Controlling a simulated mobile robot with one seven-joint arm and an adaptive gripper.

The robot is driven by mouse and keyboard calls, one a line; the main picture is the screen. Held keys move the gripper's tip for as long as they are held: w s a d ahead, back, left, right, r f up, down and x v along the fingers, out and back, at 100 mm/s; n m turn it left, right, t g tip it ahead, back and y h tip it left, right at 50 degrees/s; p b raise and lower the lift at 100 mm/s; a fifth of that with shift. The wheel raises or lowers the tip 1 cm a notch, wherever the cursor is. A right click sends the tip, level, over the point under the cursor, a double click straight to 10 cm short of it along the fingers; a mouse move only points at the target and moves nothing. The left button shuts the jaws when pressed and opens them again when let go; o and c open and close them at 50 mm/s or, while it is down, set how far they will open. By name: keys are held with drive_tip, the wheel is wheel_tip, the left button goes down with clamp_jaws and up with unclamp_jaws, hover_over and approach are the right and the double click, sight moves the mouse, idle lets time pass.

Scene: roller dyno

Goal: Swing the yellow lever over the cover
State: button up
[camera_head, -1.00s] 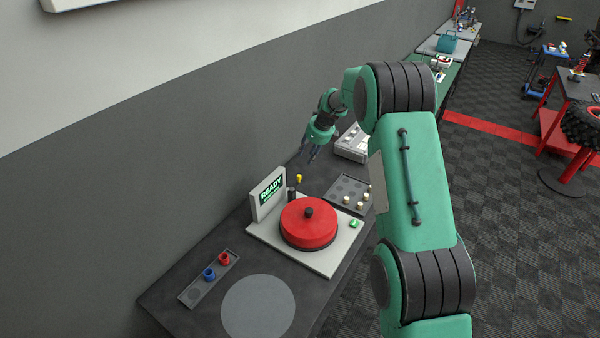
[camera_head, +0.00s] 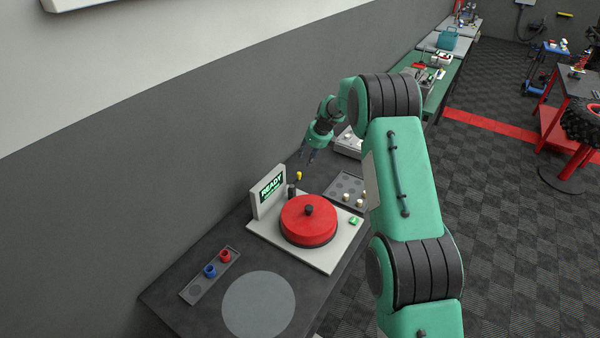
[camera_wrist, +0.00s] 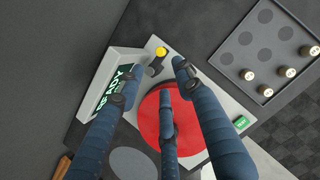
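The yellow lever (camera_head: 298,175) is a small yellow knob on a dark post at the back of the white base plate, beside the READY sign. It also shows in the wrist view (camera_wrist: 161,51). The red round cover (camera_head: 303,222) with a black knob sits on the base; in the wrist view the cover (camera_wrist: 151,120) is partly hidden by my fingers. The lever stands off to the cover's side. My gripper (camera_head: 307,158) hangs just above and behind the lever, apart from it. In the wrist view the gripper's fingers (camera_wrist: 158,78) are spread and empty.
The READY sign (camera_head: 267,192) stands upright close to the lever. A green button (camera_head: 354,220) is on the base's right corner. A grey tray with pale pegs (camera_head: 346,190) lies behind. A narrow tray (camera_head: 192,291) holds a blue and a red piece. A grey disc (camera_head: 258,305) lies in front.

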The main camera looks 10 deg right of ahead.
sight(300, 173)
drive_tip(key=shift+p+x, duration=0.75)
drive_tip(key=shift+x, duration=5.7)
drive_tip(key=shift+s, duration=0.1)
drive_tip(key=shift+c, duration=0.5)
drive_tip(key=shift+r, duration=0.1)
clamp_jaws()
